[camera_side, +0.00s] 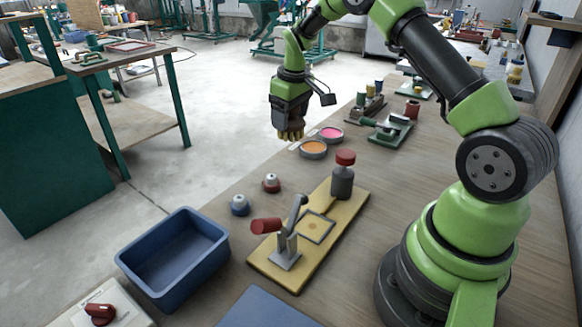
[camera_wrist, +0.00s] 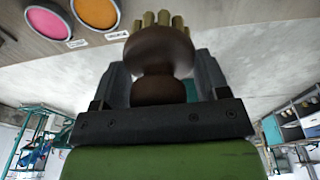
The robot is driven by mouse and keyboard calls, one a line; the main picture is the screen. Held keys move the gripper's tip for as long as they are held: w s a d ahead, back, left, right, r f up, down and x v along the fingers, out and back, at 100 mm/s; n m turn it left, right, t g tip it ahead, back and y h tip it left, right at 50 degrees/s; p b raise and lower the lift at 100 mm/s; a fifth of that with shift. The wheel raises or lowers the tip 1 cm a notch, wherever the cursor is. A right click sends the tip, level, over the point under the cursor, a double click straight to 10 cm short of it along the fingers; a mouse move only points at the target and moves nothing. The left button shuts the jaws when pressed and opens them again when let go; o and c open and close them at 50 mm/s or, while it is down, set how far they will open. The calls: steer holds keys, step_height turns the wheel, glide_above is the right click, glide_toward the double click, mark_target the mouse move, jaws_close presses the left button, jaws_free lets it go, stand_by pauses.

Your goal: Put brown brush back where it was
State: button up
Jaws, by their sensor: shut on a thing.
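My gripper (camera_side: 290,112) is shut on the brown brush (camera_wrist: 158,52). In the wrist view the brush's dark brown rounded handle sits between both fingers, with yellowish bristle tufts beyond it. In the side view the handle is mostly hidden and the bristles (camera_side: 291,134) point down below the fingers. The gripper is raised near the bench's left edge, with grey floor behind it. An orange dish (camera_side: 313,149) and a pink dish (camera_side: 330,134) are on the bench to its lower right. They also show in the wrist view, orange (camera_wrist: 96,12) and pink (camera_wrist: 47,20), at top left.
A wooden board (camera_side: 330,262) with a lever clamp, a frame and a red-topped grey post stands in front. Green fixtures (camera_side: 390,129) stand behind the dishes.

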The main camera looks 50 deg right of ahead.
mark_target(292, 136)
steer(key=f, duration=0.5)
steer(key=shift+s+d+f, duration=0.1)
steer(key=shift+d+f, duration=0.2)
steer(key=shift+f, duration=2.15)
steer(key=o, duration=0.9)
steer(key=shift+f, duration=0.15)
